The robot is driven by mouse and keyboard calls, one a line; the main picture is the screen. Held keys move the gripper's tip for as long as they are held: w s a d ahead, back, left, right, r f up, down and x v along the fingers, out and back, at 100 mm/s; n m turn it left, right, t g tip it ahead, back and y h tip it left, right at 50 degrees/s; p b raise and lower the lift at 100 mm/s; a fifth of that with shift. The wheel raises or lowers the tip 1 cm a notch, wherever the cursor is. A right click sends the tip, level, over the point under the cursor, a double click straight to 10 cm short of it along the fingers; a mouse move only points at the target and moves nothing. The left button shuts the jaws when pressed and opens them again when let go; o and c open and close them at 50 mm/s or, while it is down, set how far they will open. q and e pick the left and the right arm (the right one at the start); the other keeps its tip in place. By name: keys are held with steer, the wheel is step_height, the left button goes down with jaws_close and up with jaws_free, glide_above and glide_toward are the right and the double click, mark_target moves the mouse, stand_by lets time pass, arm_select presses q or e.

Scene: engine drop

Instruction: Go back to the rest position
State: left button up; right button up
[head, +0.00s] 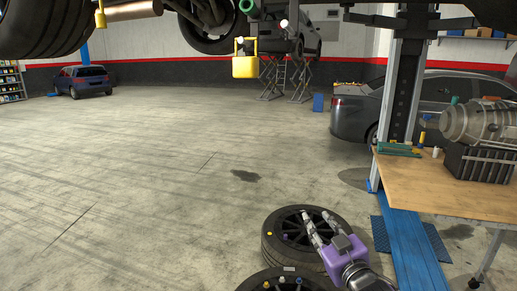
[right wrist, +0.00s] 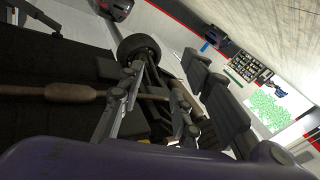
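My right gripper (head: 317,216) shows at the lower right of the head view, with a purple body and two grey fingers. The fingers are apart with nothing between them, and they appear in front of a stack of tyres. In the right wrist view the gripper (right wrist: 154,82) points up toward the underside of a raised car, with its fingers apart and empty. My left gripper is in neither view.
A wheel (head: 278,238) lies flat on the floor, with another (head: 270,284) nearer. A wooden workbench (head: 445,196) carrying an engine (head: 478,122) stands right, beside a lift post (head: 402,85). A raised car (head: 125,25) hangs overhead. The floor at left is clear.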

steer(key=s+d+f+m+g+h, duration=0.1)
steer(key=s+f+m+g+h, duration=0.15)
steer(key=s+f, duration=1.15)
steer(key=s+d+f+m+g+h, duration=0.15)
steer(key=s+f+g, duration=0.25)
steer(key=s+f, duration=1)
steer(key=s+f+m+g, duration=0.2)
steer(key=s+f, duration=0.8)
steer(key=f, duration=0.1)
steer(key=shift+f, duration=0.2)
